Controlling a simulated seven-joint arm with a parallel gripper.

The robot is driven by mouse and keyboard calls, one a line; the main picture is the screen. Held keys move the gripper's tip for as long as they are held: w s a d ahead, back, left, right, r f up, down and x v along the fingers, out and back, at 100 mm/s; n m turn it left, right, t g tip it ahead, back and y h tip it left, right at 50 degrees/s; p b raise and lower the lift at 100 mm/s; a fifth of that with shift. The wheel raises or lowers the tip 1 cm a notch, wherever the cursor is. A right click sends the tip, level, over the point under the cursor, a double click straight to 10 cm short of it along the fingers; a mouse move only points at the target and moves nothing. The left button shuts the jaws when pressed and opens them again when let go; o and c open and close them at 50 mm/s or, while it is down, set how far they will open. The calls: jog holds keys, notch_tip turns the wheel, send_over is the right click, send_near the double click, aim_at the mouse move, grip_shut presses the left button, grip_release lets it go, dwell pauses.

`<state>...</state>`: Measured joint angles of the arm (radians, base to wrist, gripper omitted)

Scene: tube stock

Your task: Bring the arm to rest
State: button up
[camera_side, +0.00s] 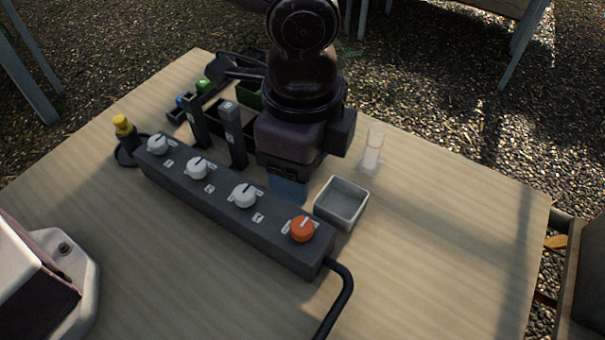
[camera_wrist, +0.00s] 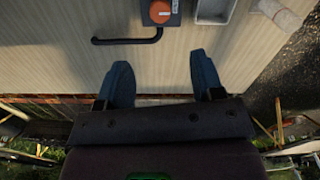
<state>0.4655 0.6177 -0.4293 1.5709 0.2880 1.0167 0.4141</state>
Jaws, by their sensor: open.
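My gripper (camera_wrist: 162,82) shows in the wrist view with its two blue fingers spread wide apart and nothing between them. Bare wooden table and, beyond its edge, the ground lie below the fingers in that view. In the side view my dark arm hangs over the back middle of the table, and a blue finger (camera_side: 289,190) shows under it, behind the knob box (camera_side: 222,211). The rest of the gripper is hidden there by my wrist housing.
The knob box has several white knobs and one orange knob (camera_side: 302,229); a black cable (camera_side: 341,297) leaves its right end. Dark racks (camera_side: 236,135) stand behind. The right front table is clear.

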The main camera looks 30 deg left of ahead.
dwell(0.5)
jog(key=s+a+r+n+t, duration=0.2)
jog(key=s+a+r+n, duration=0.2)
jog(key=a, duration=0.6)
jog(key=s+a+r+n+t, duration=0.1)
jog(key=s+a+r+n, duration=0.3)
jog(key=a, duration=0.7)
jog(key=s+a+r+n+t, duration=0.2)
jog(key=s+a+r+n, duration=0.3)
jog(key=a+n, duration=0.3)
jog(key=a, duration=0.2)
jog(key=shift+a+r+t, duration=0.3)
jog(key=shift+r, duration=0.05)
